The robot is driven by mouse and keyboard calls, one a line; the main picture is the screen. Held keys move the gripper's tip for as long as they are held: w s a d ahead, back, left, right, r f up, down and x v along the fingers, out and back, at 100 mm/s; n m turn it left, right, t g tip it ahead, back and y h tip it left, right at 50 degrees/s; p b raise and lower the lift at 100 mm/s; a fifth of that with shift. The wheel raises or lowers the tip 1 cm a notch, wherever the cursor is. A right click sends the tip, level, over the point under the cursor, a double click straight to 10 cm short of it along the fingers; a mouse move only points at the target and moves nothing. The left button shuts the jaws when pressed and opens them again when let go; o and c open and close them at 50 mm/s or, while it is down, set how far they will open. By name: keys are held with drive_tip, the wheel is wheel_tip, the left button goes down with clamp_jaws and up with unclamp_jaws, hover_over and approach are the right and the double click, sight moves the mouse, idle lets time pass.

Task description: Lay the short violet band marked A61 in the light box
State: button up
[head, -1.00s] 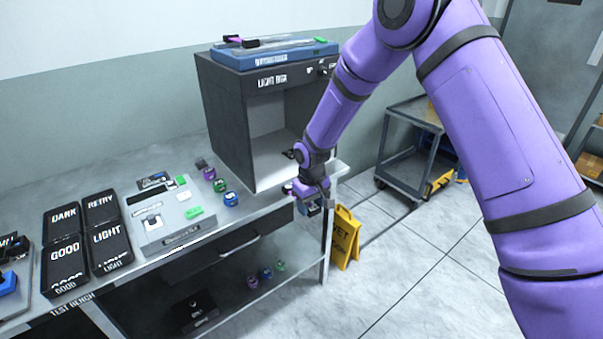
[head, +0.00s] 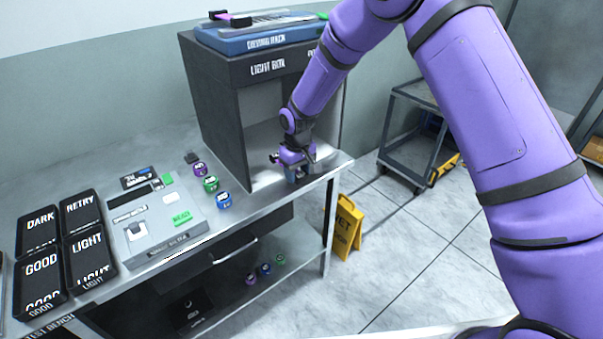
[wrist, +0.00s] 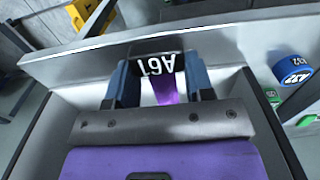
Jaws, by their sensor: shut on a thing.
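The light box (head: 215,110) is a dark cabinet on the bench with a pale interior (head: 262,135) open at the front. My gripper (head: 295,174) is low at its open front, near the right side. In the wrist view, the blue-tipped fingers (wrist: 160,88) are shut on the violet band (wrist: 167,91), at its dark tag reading A61 (wrist: 155,65). Fingers hide part of the band.
Purple (head: 199,168), green (head: 210,184) and blue (head: 224,201) spools stand left of the opening. A grey tester (head: 150,225) and black trays (head: 90,258) lie further left. A yellow floor sign (head: 345,228) and a grey cart (head: 400,130) stand off the bench's right end.

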hover_over(280, 173)
drive_tip(key=shift+s+d+f, duration=0.15)
drive_tip(key=shift+f, duration=1.8)
drive_tip(key=o, duration=1.1)
